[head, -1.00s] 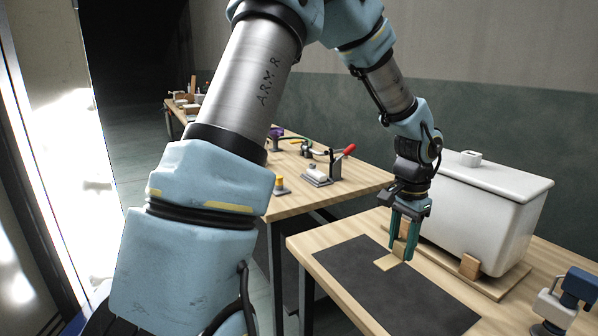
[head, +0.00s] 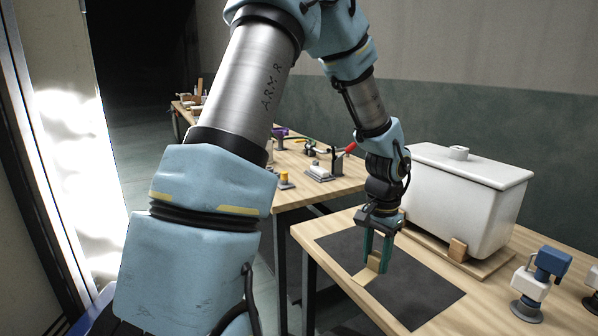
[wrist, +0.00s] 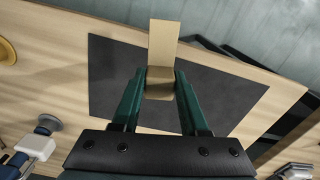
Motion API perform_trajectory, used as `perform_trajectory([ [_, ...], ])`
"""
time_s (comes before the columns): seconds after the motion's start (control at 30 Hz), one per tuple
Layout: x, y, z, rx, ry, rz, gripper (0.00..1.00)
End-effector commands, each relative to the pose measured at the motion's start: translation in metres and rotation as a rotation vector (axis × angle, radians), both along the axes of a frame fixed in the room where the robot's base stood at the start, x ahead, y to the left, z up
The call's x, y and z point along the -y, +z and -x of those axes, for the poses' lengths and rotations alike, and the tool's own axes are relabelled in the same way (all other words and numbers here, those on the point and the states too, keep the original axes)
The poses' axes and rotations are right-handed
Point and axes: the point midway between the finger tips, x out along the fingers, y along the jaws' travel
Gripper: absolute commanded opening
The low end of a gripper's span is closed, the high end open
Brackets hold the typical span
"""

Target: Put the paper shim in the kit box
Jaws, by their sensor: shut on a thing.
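My gripper (head: 377,250) points down over a dark mat (head: 420,295) on the near wooden table. Its green fingers are shut on the paper shim, a tan, bent piece (head: 367,277). In the wrist view the shim (wrist: 164,42) has a folded part between the fingertips and a flat strip sticking out past them, beyond the mat's edge in the picture. Whether it touches the mat I cannot tell. I cannot make out which thing, if any, is the kit box.
A large white lidded box (head: 450,205) stands on a wooden base behind my gripper, with a small wooden block (head: 458,249) at its front. Blue-and-white devices (head: 540,280) stand at right. A farther table (head: 320,190) holds clamps and small parts. Much of the mat is bare.

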Motion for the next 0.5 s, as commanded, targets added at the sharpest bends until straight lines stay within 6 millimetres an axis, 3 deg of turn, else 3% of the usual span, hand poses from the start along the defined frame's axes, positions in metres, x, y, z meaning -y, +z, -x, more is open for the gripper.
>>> perform_trajectory([
  [0.27,-0.078,-0.043,-0.014,-0.004,0.246,-0.005,0.0],
  [0.5,-0.188,-0.104,-0.035,-0.006,0.599,-0.005,0.0],
])
